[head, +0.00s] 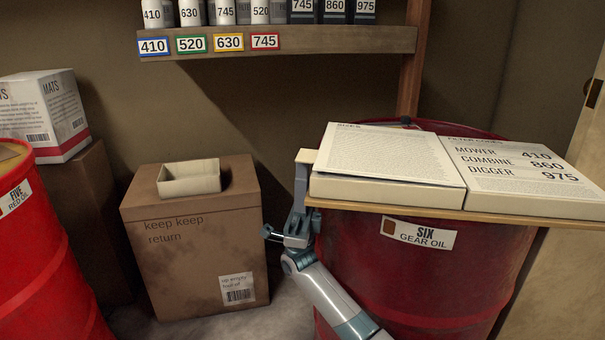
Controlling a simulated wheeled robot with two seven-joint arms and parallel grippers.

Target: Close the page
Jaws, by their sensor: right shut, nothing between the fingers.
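An open book lies on a board (480,208) on top of the red drum marked SIX GEAR OIL (420,270). Its left page (385,155) is full of small print. Its right page (520,165) reads MOWER 410, COMBINE 860, DIGGER 975 under a partly legible heading. The left side looks thick, with a dark gap along its front edge. My right gripper (302,178) is upright just left of the book's left edge, shut and empty. I cannot tell if it touches the book. My left gripper is not in view.
A cardboard box (190,260) with a small open tray (190,178) on top stands left of my right gripper. A shelf (340,42) with numbered cans and coloured labels is behind. Another red drum (40,270) and a MATS box (45,115) are at left.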

